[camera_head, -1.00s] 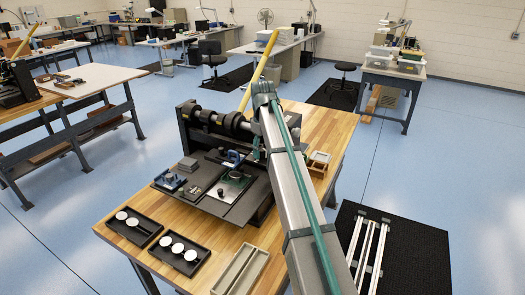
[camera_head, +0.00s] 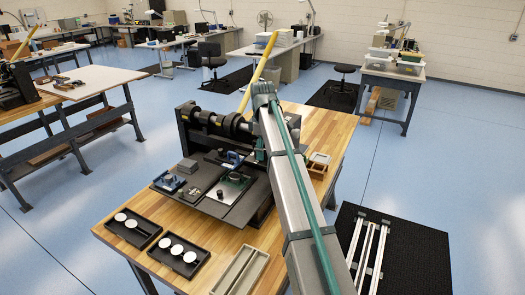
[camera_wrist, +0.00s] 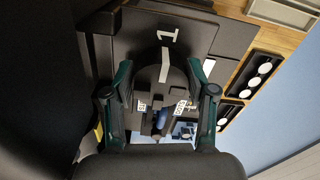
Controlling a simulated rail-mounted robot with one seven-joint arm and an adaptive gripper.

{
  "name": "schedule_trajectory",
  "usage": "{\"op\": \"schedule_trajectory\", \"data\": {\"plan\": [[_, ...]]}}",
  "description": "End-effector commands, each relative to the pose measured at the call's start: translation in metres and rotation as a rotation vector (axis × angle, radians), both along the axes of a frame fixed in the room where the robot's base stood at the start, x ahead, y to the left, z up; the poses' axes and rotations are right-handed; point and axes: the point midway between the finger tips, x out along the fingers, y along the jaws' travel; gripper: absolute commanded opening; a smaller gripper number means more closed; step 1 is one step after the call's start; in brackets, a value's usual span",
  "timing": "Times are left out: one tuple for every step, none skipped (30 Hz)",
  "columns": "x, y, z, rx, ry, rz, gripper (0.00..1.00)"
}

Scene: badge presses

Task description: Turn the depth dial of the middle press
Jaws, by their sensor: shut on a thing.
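The press (camera_head: 215,125) stands on the wooden bench in the head view, with a long yellow lever rising at its back. In the wrist view the dark round depth dial (camera_wrist: 178,78) sits near the middle with a white mark (camera_wrist: 164,66) on its face. A white number 1 (camera_wrist: 167,36) is on the dark plate just above it. My gripper (camera_wrist: 160,70) has one green finger on each side of the dial and is shut on it. The finger contact is partly hidden. In the head view my arm hides the dial and most of the gripper.
Two dark trays with white discs (camera_head: 178,258) and a beige tray (camera_head: 240,270) lie along the bench's near edge. Another bench (camera_head: 90,80) stands at the left.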

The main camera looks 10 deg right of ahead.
Motion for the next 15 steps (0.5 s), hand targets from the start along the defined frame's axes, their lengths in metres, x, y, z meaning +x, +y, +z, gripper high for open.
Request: {"op": "schedule_trajectory", "data": {"plan": [[0.0007, 0.0002, 0.0006, 0.000, -0.001, 0.003, 0.21], [0.0007, 0.0002, 0.0006, 0.000, -0.001, 0.003, 0.21], [0.0006, 0.0003, 0.0006, 0.000, -0.001, 0.003, 0.21], [0.0006, 0.0003, 0.0006, 0.000, -0.001, 0.003, 0.21], [0.0006, 0.0003, 0.0006, 0.000, -0.001, 0.003, 0.21], [0.0006, 0.0003, 0.0006, 0.000, -0.001, 0.003, 0.21], [0.0006, 0.0003, 0.0006, 0.000, -0.001, 0.002, 0.21], [0.0006, 0.0003, 0.0006, 0.000, -0.001, 0.002, 0.21], [0.0006, 0.0003, 0.0005, 0.000, -0.001, 0.002, 0.61], [0.0005, 0.0002, 0.0005, 0.000, -0.001, 0.002, 0.66], [0.0004, 0.0002, 0.0005, 0.000, -0.001, 0.002, 0.71], [0.0004, 0.0002, 0.0004, 0.000, -0.001, 0.002, 0.78], [0.0004, 0.0001, 0.0004, 0.000, -0.001, 0.001, 0.80], [0.0003, 0.0002, 0.0004, 0.000, -0.001, 0.001, 0.80], [0.0003, 0.0002, 0.0003, 0.000, -0.001, 0.001, 0.80]]}}
